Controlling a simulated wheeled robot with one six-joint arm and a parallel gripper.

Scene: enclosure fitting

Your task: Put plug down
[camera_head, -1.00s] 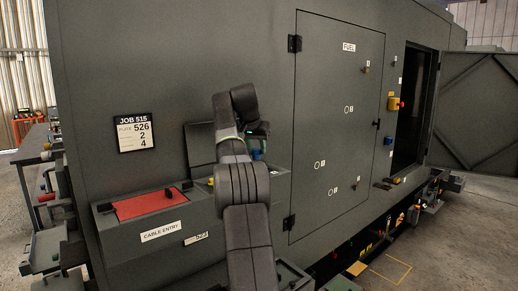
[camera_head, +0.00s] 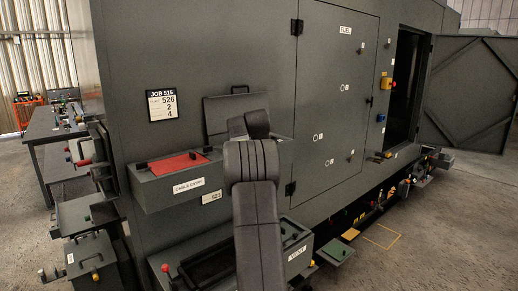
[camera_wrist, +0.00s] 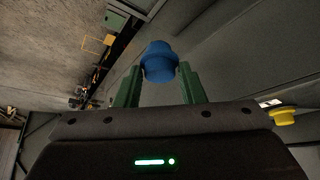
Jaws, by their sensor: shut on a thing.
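The plug (camera_wrist: 159,62) is blue and round, and shows in the wrist view between the two green fingers of my gripper (camera_wrist: 158,84). My gripper is shut on it. In the head view my own arm hides the gripper and the plug. The wrist view shows no surface touching the plug, and I cannot tell how high it is held.
The cable entry box (camera_head: 161,188) with a red mat (camera_head: 178,163) is left of my arm. An open lid (camera_head: 226,112) stands behind the arm. Lower trays (camera_head: 290,236) jut out at the front. The enclosure door (camera_head: 466,95) stands open at right.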

